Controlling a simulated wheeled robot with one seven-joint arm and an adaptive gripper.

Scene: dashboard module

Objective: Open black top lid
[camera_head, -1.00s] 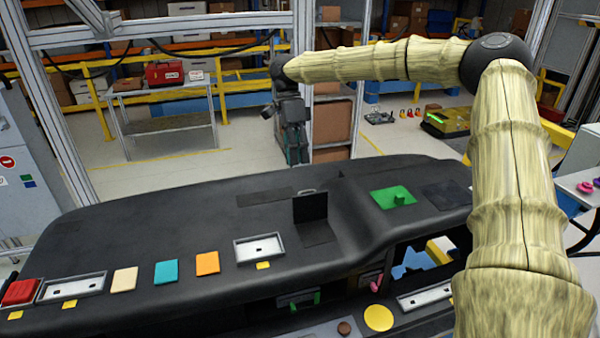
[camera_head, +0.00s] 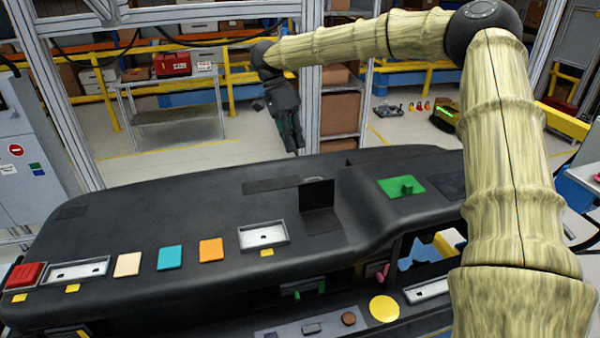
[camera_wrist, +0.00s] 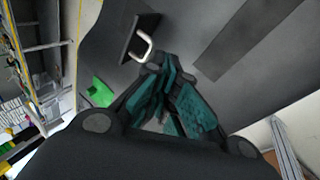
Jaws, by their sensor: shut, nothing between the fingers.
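The black top lid (camera_head: 316,194) stands upright on the black dashboard (camera_head: 150,215), beside a dark square patch at its foot. A light metal handle (camera_head: 314,181) is at its top edge. In the wrist view the lid (camera_wrist: 130,30) shows at the upper middle with its pale U-shaped handle (camera_wrist: 146,46). My gripper (camera_head: 295,146) is above and behind the dashboard's far edge, apart from the lid and slightly left of it. Its teal-padded fingers (camera_wrist: 172,95) are shut and empty in the wrist view, close to the handle in the picture but not visibly touching it.
A green block (camera_head: 402,187) lies right of the lid. A flat dark panel (camera_head: 271,185) lies to its left. A silver tray (camera_head: 263,236) and coloured squares, including an orange one (camera_head: 211,249), line the front. Metal frame posts (camera_head: 312,75) rise behind.

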